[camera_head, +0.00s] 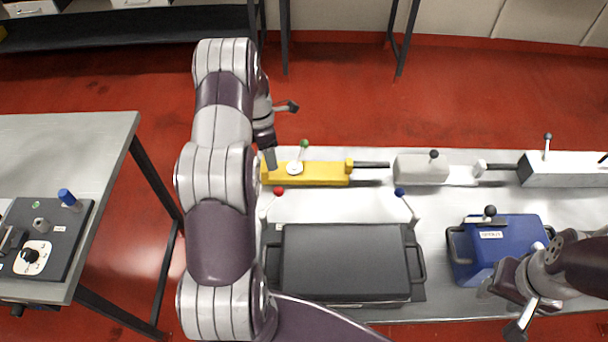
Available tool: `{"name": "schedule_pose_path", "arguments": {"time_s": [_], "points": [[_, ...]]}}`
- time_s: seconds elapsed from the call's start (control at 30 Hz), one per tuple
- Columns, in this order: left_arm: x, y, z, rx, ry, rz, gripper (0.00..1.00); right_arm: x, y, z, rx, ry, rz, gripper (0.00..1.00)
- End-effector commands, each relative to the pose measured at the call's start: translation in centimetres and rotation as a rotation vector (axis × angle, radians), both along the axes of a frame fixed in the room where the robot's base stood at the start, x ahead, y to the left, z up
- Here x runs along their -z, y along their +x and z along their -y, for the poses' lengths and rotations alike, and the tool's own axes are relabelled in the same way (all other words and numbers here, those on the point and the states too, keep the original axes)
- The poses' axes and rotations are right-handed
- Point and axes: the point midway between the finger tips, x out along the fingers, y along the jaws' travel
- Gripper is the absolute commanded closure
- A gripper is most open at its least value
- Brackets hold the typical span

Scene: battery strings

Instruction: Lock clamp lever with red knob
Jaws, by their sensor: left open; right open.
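The red knob (279,191) tops a pale clamp lever at the left rear corner of the black case (345,262). The lever's lower part is largely hidden beside my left arm. My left gripper (281,130) is open and empty, with its fingers spread. One finger is near the left end of the yellow block, behind the red knob and apart from it. My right gripper (506,308) is open at the lower right, in front of the blue box and far from the red knob.
A blue-knobbed lever (400,192) stands at the case's right rear corner. The yellow block (325,173) carries a green knob (304,144). A grey-white block (422,168), a white block (565,170) and the blue box (507,240) share the bench. A control panel (75,235) lies on the left table.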

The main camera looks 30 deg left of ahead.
Motion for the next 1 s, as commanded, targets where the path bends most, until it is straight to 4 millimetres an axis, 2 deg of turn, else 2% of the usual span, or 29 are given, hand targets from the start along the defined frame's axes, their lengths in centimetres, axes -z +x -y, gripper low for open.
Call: {"name": "schedule_pose_path", "arguments": {"time_s": [0.1, 0.27, 0.37, 0.6, 0.7, 0.83, 1.0], "points": [[-0.3, -0.1, 0.2, -0.180, 0.000, -0.043, 0.42, 0.0, 0.0, 0.0, 0.000, 0.000, 0.000, 0.53], [0.2, -0.3, 0.5, -0.276, 0.004, -0.067, 0.42, -0.4, 0.0, 0.0, 0.000, 0.000, 0.000, 0.53], [1.7, -0.6, 0.8, -0.277, 0.003, -0.070, 0.42, -1.2, 0.0, 0.0, 0.000, 0.000, 0.000, 0.53], [7.7, -1.1, 1.9, -0.275, 0.004, -0.068, 0.42, -3.6, 0.0, 0.0, 0.000, 0.000, 0.000, 0.53], [9.7, -1.3, 2.2, -0.274, 0.004, -0.067, 0.42, -4.1, 0.0, 0.0, 0.000, 0.000, 0.000, 0.53], [11.3, -1.4, 2.5, -0.274, 0.005, -0.065, 0.42, -4.5, 0.0, 0.0, 0.000, 0.000, 0.000, 0.53], [12.1, -1.4, 2.6, -0.274, 0.006, -0.063, 0.42, -4.5, 0.0, 0.0, 0.000, 0.000, 0.000, 0.53]]}}
